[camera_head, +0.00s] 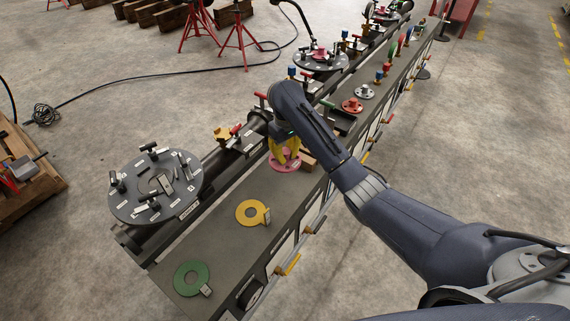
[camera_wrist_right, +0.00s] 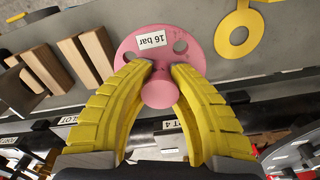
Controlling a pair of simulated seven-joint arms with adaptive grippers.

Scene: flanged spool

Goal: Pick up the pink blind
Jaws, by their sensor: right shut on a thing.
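The pink blind (camera_head: 281,164) is a round disc near the middle of the grey bench top in the head view. In the right wrist view the pink blind (camera_wrist_right: 190,24) shows a "16 bar" label, holes and a round central knob. My right gripper (camera_head: 285,155) has yellow fingers and reaches down over the blind. In the wrist view the right gripper (camera_wrist_right: 162,80) is closed around the knob, one finger on each side. Whether the disc is lifted off the bench cannot be told. My left gripper is not in view.
Wooden blocks (camera_wrist_right: 72,62) stand right beside the blind. A yellow ring plate (camera_head: 246,213) and a green ring plate (camera_head: 193,278) lie on the bench nearer the front. A dark flange (camera_head: 128,204) with clamps stands at left. Bare bench top (camera_head: 218,242) lies between the plates.

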